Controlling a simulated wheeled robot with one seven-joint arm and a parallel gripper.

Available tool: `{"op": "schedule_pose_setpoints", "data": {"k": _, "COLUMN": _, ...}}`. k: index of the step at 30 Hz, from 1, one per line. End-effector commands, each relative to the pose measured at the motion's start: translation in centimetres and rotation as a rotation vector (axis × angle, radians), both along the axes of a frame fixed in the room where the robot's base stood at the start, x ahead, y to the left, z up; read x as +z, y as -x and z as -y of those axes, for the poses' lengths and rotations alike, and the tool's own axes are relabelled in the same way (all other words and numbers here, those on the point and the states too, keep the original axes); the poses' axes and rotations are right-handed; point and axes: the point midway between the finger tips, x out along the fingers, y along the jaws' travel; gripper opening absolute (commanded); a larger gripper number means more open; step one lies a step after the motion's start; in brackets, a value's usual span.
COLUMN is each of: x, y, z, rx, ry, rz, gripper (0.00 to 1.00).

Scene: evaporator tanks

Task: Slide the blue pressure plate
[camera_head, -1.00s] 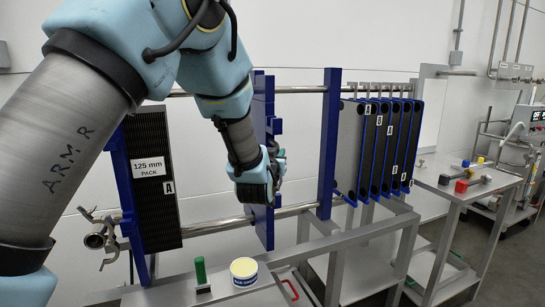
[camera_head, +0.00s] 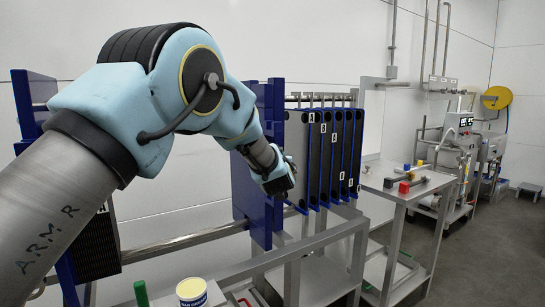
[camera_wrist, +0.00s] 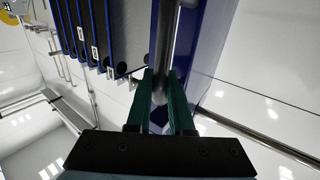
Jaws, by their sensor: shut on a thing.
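The blue pressure plate (camera_head: 243,190) stands upright on the horizontal rails in the head view, close to the tall blue end frame (camera_head: 269,100). Their edges overlap, so I cannot tell whether they touch. My gripper (camera_wrist: 160,85) is shut on a grey vertical bar (camera_wrist: 162,45), with a green finger on each side, beside the blue plate face in the wrist view (camera_wrist: 195,50). In the head view my gripper (camera_head: 283,180) is at the right side of the plate, its fingers and the bar mostly hidden.
A black plate pack (camera_head: 97,245) is partly hidden behind my arm at left. Several lettered plates (camera_head: 325,150) hang on a rack just right of my gripper. A tool cart (camera_head: 415,190) stands at right.

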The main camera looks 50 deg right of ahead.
Motion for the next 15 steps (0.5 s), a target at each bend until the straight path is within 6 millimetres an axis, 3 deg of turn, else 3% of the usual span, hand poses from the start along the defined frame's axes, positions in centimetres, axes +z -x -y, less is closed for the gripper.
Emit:
{"op": "schedule_pose_setpoints", "data": {"k": 8, "x": 0.30, "y": 0.55, "z": 0.35, "rx": -0.011, "ry": 0.004, "rz": 0.002, "gripper": 0.00}}
{"op": "schedule_pose_setpoints", "data": {"k": 9, "x": 0.32, "y": 0.56, "z": 0.36, "rx": -0.011, "ry": 0.004, "rz": 0.002, "gripper": 0.22}}
{"op": "schedule_pose_setpoints", "data": {"k": 15, "x": 0.26, "y": 0.45, "z": 0.28, "rx": -0.009, "ry": 0.003, "rz": 0.001, "gripper": 0.45}}
